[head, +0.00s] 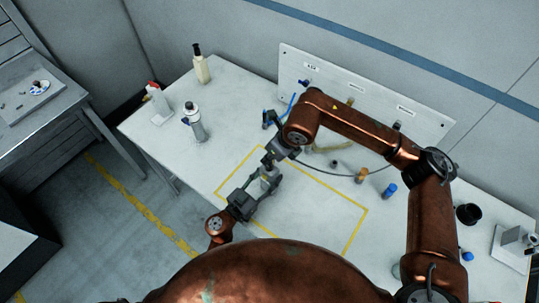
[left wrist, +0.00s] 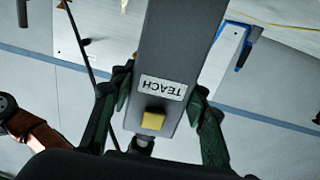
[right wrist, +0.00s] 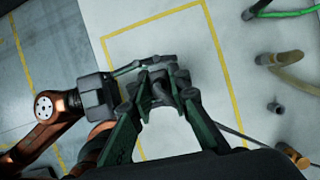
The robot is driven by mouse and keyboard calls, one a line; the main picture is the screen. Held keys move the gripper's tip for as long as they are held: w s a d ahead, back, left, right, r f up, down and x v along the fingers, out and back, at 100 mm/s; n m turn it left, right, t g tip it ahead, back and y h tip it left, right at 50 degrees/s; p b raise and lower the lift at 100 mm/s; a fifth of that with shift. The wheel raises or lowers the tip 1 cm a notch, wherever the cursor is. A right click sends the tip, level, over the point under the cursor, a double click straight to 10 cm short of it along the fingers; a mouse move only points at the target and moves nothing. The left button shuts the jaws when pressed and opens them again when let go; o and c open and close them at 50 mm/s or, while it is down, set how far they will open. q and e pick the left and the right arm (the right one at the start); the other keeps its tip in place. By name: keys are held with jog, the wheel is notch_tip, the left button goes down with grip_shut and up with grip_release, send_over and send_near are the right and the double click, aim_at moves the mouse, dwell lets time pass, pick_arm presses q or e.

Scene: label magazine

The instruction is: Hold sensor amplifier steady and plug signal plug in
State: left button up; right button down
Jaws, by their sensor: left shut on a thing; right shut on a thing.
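The sensor amplifier (left wrist: 180,50) is a grey box with a TEACH label and a yellow button in the left wrist view. My left gripper (left wrist: 162,98) is shut on its sides; in the head view this gripper (head: 265,182) is above the marked area. A dark round connector (left wrist: 145,144) shows at the amplifier's end below the button. My right gripper (right wrist: 164,86) is shut on the signal plug (right wrist: 160,88), close to the left gripper's fingers. The plug is mostly hidden by the fingers. I cannot tell whether plug and amplifier touch.
A yellow outline (head: 357,228) marks the white table (head: 160,131). A labelled panel (head: 343,88) stands at the back. Bottles (head: 195,122) stand left; a blue cap (head: 389,190), an orange-brown part (head: 361,175) and a black cup (head: 468,213) are right. A dark cable (head: 325,173) runs right.

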jog(key=shift+f, duration=0.8)
jog(key=c, duration=1.7)
grip_release()
jog(key=shift+c, duration=0.2)
jog(key=v, duration=1.2)
pick_arm(q)
jog(key=o, duration=1.5)
jog(key=shift+c, duration=0.2)
pick_arm(e)
jog(key=shift+f, duration=0.1)
